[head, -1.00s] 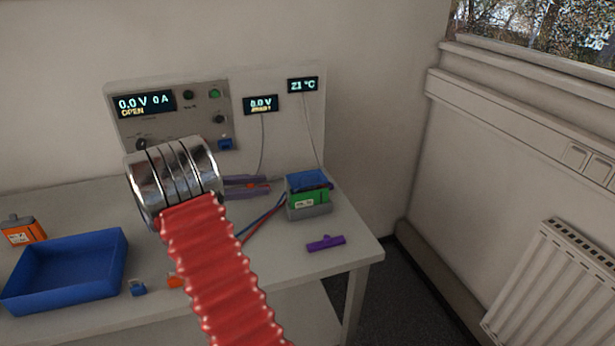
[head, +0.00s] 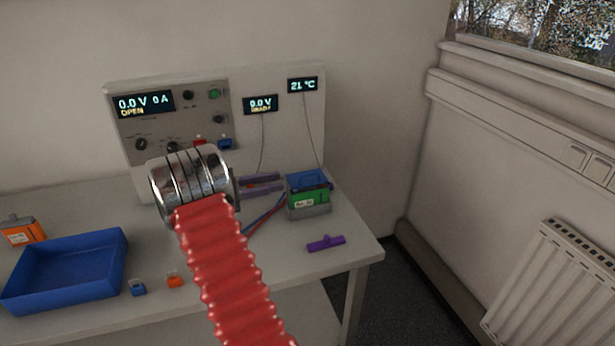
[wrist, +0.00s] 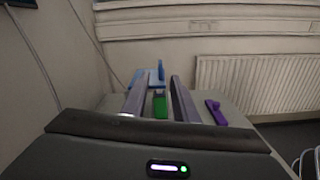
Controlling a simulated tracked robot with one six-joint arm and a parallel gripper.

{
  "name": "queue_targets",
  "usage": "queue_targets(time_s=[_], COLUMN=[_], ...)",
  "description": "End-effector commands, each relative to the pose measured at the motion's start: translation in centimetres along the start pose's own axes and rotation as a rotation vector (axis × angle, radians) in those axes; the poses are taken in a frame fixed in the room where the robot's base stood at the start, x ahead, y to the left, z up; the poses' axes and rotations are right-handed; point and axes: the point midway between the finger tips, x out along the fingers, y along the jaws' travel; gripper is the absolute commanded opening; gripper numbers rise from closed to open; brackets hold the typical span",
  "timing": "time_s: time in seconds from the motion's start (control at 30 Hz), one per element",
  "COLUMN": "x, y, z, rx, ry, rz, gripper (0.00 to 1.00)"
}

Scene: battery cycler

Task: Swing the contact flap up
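A green battery (head: 310,197) sits in a grey holder (head: 310,211) near the bench's right end. A blue part that looks like the contact flap (head: 308,179) is at the holder's top; its exact angle is hard to tell. In the wrist view, the green battery (wrist: 160,105) shows between my fingers, with an upright blue piece (wrist: 161,70) beyond it. My gripper (head: 280,184) is just left of the holder, its two purple-grey fingers pointing at it. In the wrist view, my gripper (wrist: 158,82) has its fingers apart, with nothing clearly held.
Red and blue leads (head: 265,214) run to the holder. A purple tool (head: 326,243) lies in front of it. The cycler panel (head: 172,115) stands behind. A blue tray (head: 65,295), an orange battery (head: 22,230) and small blue and orange plugs lie left. The bench's front right is mostly clear.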

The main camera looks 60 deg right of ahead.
Motion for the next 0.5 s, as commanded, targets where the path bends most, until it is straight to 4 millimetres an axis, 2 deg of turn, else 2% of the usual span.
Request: queue_targets(time_s=[0.5], x=[8.2], y=[-0.1], z=[0.0], rx=[0.001], ry=[-0.001], rz=[-0.003], gripper=[0.26])
